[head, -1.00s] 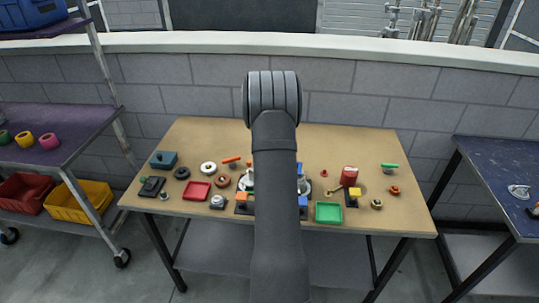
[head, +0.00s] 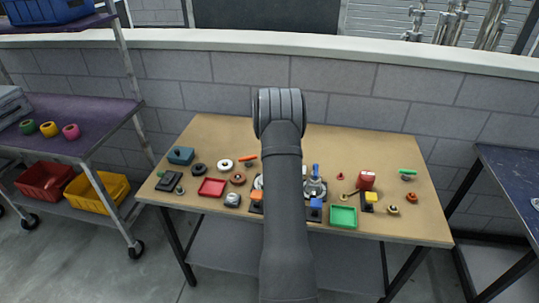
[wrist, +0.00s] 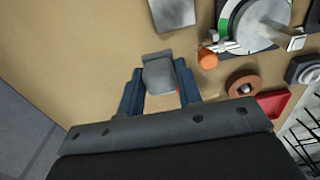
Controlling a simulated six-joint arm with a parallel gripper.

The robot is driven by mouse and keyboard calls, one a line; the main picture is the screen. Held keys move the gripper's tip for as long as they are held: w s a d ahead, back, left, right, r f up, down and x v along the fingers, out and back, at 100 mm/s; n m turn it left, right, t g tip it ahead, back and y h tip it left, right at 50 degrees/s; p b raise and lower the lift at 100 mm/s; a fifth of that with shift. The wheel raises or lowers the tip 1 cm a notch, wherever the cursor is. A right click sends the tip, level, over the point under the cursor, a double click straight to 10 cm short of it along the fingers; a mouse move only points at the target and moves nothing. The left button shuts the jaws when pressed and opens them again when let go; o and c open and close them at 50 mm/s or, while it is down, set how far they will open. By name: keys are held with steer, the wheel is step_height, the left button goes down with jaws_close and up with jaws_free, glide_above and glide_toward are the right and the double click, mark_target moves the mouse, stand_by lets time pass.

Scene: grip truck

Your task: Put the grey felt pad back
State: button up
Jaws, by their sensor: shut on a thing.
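In the wrist view, my gripper (wrist: 158,82) has its two blue fingers on either side of a small grey piece (wrist: 158,71), which looks like the grey felt pad. The piece has a darker grey top and a paler near side. My gripper is shut on it, over bare tan table. A flat light grey square (wrist: 172,14) lies just ahead of the fingers, apart from the held piece; I cannot tell what it is. In the head view, my arm hides the gripper and the held piece.
The tan table (head: 330,145) has a clear back strip. Right of the fingers are an orange piece (wrist: 208,58), a brown ring (wrist: 242,83), a red tray (wrist: 276,102) and a round metal device (wrist: 250,22). A green tray (head: 343,217) and red can (head: 366,180) stand front right.

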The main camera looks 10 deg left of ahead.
steer(key=shift+a+f, duration=0.15)
steer(key=shift+a, duration=0.05)
steer(key=shift+f, duration=1.95)
steer(key=shift+f, duration=0.15)
steer(key=o, duration=0.9)
steer(key=shift+o, duration=0.2)
step_height(320, 180, up, 12)
steer(key=shift+r, duration=0.15)
